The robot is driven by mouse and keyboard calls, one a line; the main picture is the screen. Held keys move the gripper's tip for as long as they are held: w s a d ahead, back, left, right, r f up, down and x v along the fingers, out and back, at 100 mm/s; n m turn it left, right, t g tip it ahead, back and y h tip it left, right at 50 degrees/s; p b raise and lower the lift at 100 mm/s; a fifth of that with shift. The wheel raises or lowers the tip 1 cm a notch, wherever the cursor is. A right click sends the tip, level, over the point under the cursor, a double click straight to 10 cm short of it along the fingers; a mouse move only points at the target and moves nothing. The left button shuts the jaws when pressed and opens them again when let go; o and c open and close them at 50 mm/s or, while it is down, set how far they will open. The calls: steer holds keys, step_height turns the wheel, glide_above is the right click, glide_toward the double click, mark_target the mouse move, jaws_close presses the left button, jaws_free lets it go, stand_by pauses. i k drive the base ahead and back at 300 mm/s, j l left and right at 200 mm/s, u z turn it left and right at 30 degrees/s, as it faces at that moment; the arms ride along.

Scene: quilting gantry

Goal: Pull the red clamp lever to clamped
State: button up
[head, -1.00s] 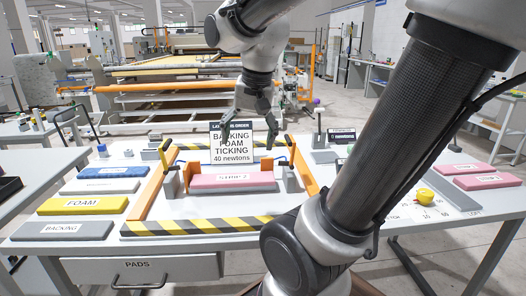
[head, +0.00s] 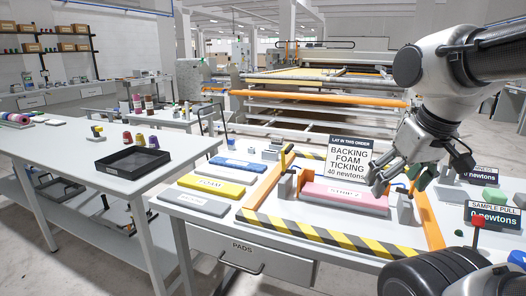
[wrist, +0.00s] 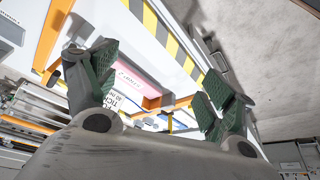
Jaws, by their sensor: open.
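A red knob (head: 478,222) on a thin dark stem stands at the lower right in the head view, just in front of a "SAMPLE PULL 0 newtons" sign. It looks like the red clamp lever; its base is hidden by my arm. My gripper (head: 404,180) is open and empty over the right end of the pink strip, away from the red knob. In the wrist view its two dark green ridged fingers (wrist: 158,82) are spread wide with nothing between them. I cannot make out the lever in the wrist view.
A pink strip (head: 343,199) lies inside an orange frame (head: 432,222) with a striped front bar (head: 325,236). An order sign (head: 349,160) stands behind it. Yellow foam (head: 211,186) and a blue pad (head: 237,164) lie to the left. A side table (head: 70,150) holds a black tray.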

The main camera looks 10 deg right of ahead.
mark_target(478, 221)
steer(key=k+z, duration=0.1)
steer(key=k, duration=0.3)
steer(key=i+z, duration=0.1)
steer(key=z, duration=0.4)
steer(key=i+z, duration=0.1)
steer(key=z, duration=0.35)
steer(key=j+z, duration=0.1)
steer(key=z, duration=0.4)
steer(key=i+j+z, duration=0.1)
steer(key=i+j, duration=0.15)
steer(key=j, duration=0.15)
